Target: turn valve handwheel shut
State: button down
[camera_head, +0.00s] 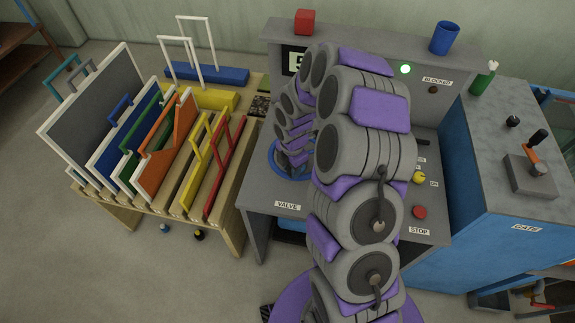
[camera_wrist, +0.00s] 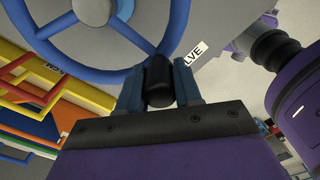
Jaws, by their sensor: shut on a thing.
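The blue valve handwheel (camera_wrist: 52,47) fills the upper left of the wrist view, with its spokes and grey hub showing. In the head view only part of its blue rim (camera_head: 275,165) shows, at the left of the grey console; my arm hides the rest. My gripper (camera_wrist: 158,85) is at the near side of the rim in the wrist view. Its two blue fingers are shut around a black knob (camera_wrist: 160,82) at the rim. A label (camera_head: 287,205) reading VALVE is on the console in front of the wheel. My gripper is hidden in the head view.
A wooden rack (camera_head: 225,190) with coloured frames stands left of the console. A lit green lamp (camera_head: 405,69), a red STOP button (camera_head: 420,212) and a yellow knob (camera_head: 419,178) are on the console. A blue cabinet (camera_head: 490,210) with a GATE lever stands at the right.

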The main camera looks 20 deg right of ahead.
jog(key=shift+d, duration=0.15)
jog(key=c, duration=0.8)
grip_release()
jog(key=shift+d, duration=0.1)
jog(key=shift+r, duration=0.1)
notch_tip(320, 180, up, 17)
jog(key=shift+r+p, duration=0.1)
jog(key=shift+p, duration=0.3)
